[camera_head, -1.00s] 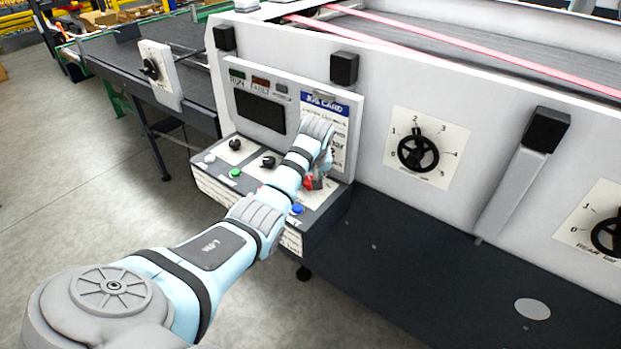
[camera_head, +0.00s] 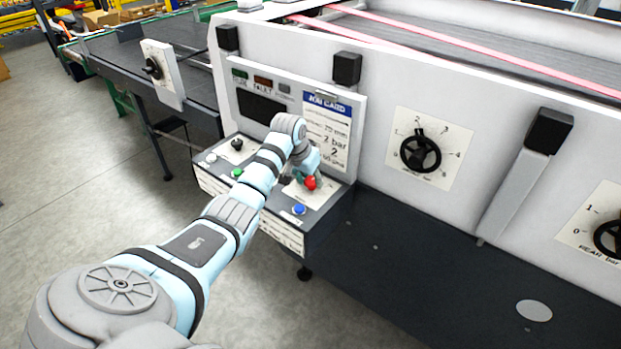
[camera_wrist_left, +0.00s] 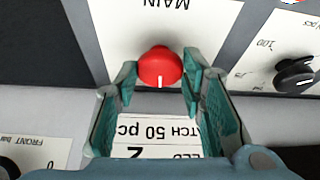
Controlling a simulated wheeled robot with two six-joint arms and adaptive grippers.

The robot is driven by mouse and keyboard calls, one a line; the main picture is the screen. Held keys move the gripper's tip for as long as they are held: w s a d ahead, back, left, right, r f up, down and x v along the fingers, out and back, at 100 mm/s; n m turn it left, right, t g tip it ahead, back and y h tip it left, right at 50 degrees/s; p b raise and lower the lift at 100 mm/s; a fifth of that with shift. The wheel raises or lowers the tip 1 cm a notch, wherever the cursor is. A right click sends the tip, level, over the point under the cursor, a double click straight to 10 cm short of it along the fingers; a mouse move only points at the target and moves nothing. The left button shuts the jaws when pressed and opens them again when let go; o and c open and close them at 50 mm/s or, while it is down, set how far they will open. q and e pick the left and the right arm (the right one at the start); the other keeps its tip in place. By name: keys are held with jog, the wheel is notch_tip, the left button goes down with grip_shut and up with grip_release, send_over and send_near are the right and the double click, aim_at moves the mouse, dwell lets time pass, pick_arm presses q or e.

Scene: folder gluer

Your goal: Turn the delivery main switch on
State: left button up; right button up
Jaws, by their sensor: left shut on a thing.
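The red main switch knob (camera_wrist_left: 160,66) sits on a white plate lettered MAIN, upside down in the left wrist view. A short white mark shows on the knob's lower edge there. In the head view the red knob (camera_head: 311,184) is at the right part of the control console (camera_head: 322,207). My left gripper (camera_wrist_left: 160,77) has its teal fingers on either side of the knob and is shut on it. In the head view the left gripper (camera_head: 303,177) reaches down to the knob from above, partly hidden by my wrist. My right gripper is in neither view.
A blue button (camera_head: 299,209) is close in front of the red knob. A green button (camera_head: 237,173) and a black knob (camera_head: 236,145) are further left. The job card (camera_head: 327,128) and dark screen (camera_head: 261,107) stand behind. A black dial (camera_head: 420,153) is on the machine's side.

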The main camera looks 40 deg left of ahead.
pick_arm(q)
jog(key=m, duration=0.2)
jog(key=m+h, duration=0.1)
jog(key=shift+a+f+m+h, duration=0.15)
jog(key=shift+m+h, duration=0.15)
jog(key=shift+m, duration=0.1)
jog(key=shift+a+f+m+h+b, duration=0.1)
jog(key=shift+m+h+b, duration=0.2)
jog(key=shift+m+b, duration=0.55)
jog(key=m+g+h+b, duration=0.1)
jog(key=m+b, duration=0.3)
jog(key=b, duration=0.2)
jog(key=shift+f, duration=0.15)
jog(key=shift+m+g+h+b, duration=0.3)
jog(key=shift+m+b, duration=0.15)
jog(key=o, duration=0.9)
jog(key=shift+o, duration=1.1)
jog(key=shift+w, duration=0.25)
